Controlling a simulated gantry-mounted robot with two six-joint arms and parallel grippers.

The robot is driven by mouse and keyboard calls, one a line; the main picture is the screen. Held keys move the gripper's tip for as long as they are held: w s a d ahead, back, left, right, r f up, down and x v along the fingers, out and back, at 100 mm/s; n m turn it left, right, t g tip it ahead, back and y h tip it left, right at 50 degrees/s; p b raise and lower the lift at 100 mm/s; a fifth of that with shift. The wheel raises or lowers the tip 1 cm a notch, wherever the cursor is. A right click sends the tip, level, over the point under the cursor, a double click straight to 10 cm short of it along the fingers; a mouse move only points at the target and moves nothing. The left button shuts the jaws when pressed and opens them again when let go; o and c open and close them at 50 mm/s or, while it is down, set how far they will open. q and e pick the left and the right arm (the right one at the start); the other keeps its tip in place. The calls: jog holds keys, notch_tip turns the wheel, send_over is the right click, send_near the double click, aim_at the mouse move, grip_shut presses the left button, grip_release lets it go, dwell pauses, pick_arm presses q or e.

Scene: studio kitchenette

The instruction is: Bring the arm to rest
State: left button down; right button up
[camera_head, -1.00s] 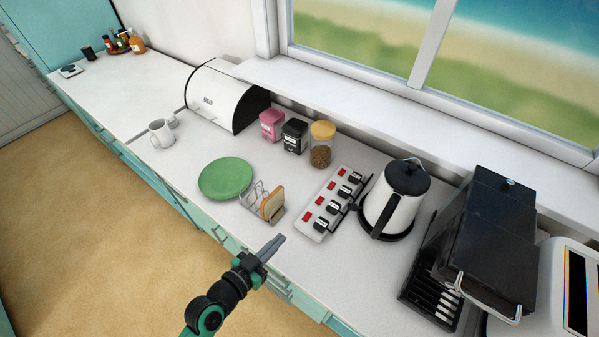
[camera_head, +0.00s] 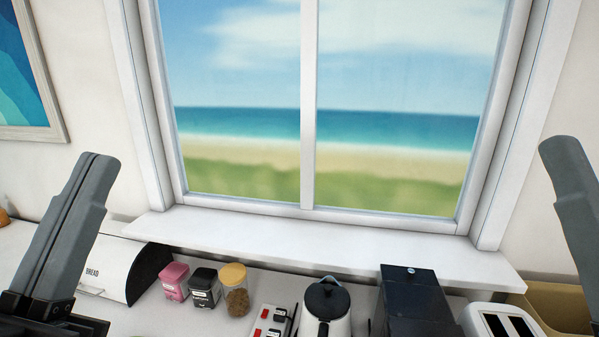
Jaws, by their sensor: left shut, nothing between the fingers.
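My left gripper (camera_head: 97,168) is raised at the left side of the head view, close to the camera. Its grey fingers point up and lie together, shut with nothing between them. It covers part of the white bread bin (camera_head: 112,262) behind it. My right gripper (camera_head: 562,150) shows at the right edge, also raised. Only part of its grey fingers is in the picture, so I cannot tell whether it is open or shut.
Along the counter stand a pink canister (camera_head: 174,281), a black canister (camera_head: 204,287), a glass jar (camera_head: 236,297), a power strip (camera_head: 267,322), a kettle (camera_head: 327,303), a black appliance (camera_head: 412,300) and a toaster (camera_head: 497,322). The white window sill (camera_head: 330,250) is clear.

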pick_arm(q)
jog(key=s+a+r+n+t+y, duration=0.1)
jog(key=s+a+r+n+y, duration=0.15)
jog(key=s+n, duration=0.2)
notch_tip(320, 180, up, 15)
jog(key=w+y+p, duration=0.1)
jog(key=p, duration=1.4)
jog(key=shift+n, duration=0.25)
